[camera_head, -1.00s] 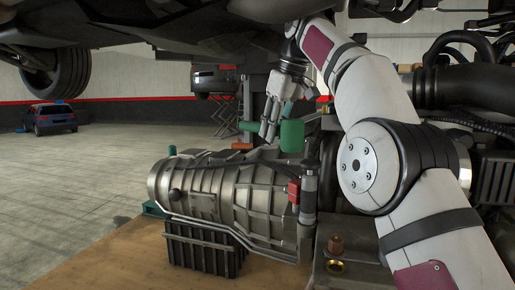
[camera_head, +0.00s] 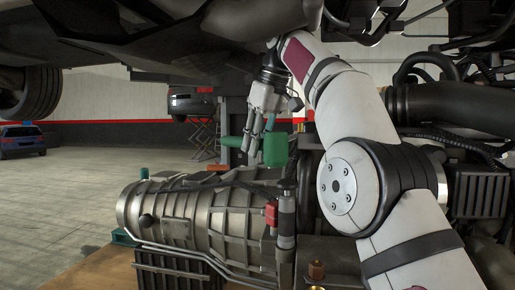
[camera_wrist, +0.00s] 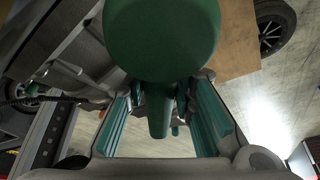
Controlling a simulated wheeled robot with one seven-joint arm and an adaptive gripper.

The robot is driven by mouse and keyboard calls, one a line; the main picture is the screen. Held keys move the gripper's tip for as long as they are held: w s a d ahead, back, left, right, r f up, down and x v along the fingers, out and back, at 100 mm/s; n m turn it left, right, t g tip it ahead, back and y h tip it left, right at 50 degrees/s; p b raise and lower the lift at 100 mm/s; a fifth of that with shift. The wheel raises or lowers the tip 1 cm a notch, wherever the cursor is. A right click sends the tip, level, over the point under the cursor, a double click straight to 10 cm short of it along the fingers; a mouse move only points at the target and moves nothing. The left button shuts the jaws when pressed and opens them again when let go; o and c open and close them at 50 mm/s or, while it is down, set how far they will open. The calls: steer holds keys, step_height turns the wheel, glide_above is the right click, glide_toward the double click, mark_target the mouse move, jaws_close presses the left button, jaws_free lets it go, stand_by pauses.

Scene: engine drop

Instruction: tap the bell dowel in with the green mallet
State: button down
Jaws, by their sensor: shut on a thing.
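My gripper (camera_head: 254,143) is shut on the handle of the green mallet, above and behind the gearbox (camera_head: 190,215) in the head view. The mallet's green head (camera_head: 276,150) hangs at the right of the fingers, and its handle (camera_head: 232,141) sticks out to the left. In the wrist view the mallet head (camera_wrist: 160,38) fills the top middle, and the handle (camera_wrist: 159,118) runs down between the teal-padded fingers. A small brass-coloured stub (camera_head: 317,269) shows at the lower edge of the head view, right of the gearbox. I cannot tell whether it is the bell dowel.
The gearbox rests on a wooden top (camera_head: 105,272). Engine parts and a thick black hose (camera_head: 450,103) crowd the right side. A car underside (camera_head: 130,25) hangs overhead. A raised car (camera_head: 191,103) and a blue car (camera_head: 22,140) stand behind. The floor at left is clear.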

steer(key=shift+f+b, duration=0.85)
steer(key=shift+b, duration=0.75)
step_height(320, 180, down, 3)
steer(key=b, duration=0.4)
steer(key=shift+s+f+b, duration=0.1)
steer(key=shift+b, duration=0.2)
steer(key=shift+f, duration=0.1)
steer(key=shift+f, duration=0.65)
steer(key=shift+r+p, duration=0.15)
steer(key=shift+p, duration=0.15)
